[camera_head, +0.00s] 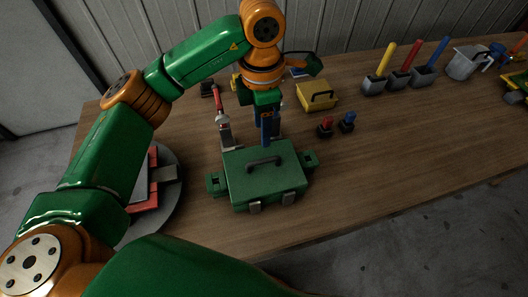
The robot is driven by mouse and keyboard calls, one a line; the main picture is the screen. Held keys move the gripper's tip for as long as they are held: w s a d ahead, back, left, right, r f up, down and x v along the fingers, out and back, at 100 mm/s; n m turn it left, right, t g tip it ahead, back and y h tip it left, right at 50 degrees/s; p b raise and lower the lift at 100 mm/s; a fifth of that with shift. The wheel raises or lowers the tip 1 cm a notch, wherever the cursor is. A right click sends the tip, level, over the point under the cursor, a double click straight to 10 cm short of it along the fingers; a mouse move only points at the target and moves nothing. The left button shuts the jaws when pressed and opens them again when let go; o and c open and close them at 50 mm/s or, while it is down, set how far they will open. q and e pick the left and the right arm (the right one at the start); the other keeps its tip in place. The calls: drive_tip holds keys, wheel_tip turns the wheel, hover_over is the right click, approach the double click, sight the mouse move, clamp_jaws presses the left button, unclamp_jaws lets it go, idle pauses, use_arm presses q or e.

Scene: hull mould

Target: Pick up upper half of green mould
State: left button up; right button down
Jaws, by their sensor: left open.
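The green mould (240,188) sits on the wooden table in the middle of the view, its upper half on top with a dark arched handle (264,161). Metal clasps show on its front, and green lugs stick out at its left and right sides. My left gripper (268,130) points down just behind and above the mould, close to its back edge. It is open and looks empty; its fingertips are partly hard to make out. It appears apart from the handle. My right gripper is not in view.
A yellow box with a handle (317,96) stands behind to the right, near small red (325,126) and blue (347,122) knobbed items. Several coloured-handled blocks and a grey bucket (466,63) stand farther right. A round grey plate (168,196) is at left. The table right of the mould is clear.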

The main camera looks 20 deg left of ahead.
use_arm(q)
drive_tip(key=b, duration=0.6)
hover_over(264, 161)
wheel_tip(264, 161, down, 7)
drive_tip(key=shift+s+a+f, duration=0.1)
drive_tip(key=shift+f, duration=0.2)
wheel_tip(264, 161, down, 6)
drive_tip(key=shift+f+p, duration=0.1)
drive_tip(key=shift+p, duration=0.65)
drive_tip(key=shift+w+f, duration=0.2)
clamp_jaws()
drive_tip(key=shift+r, duration=0.1)
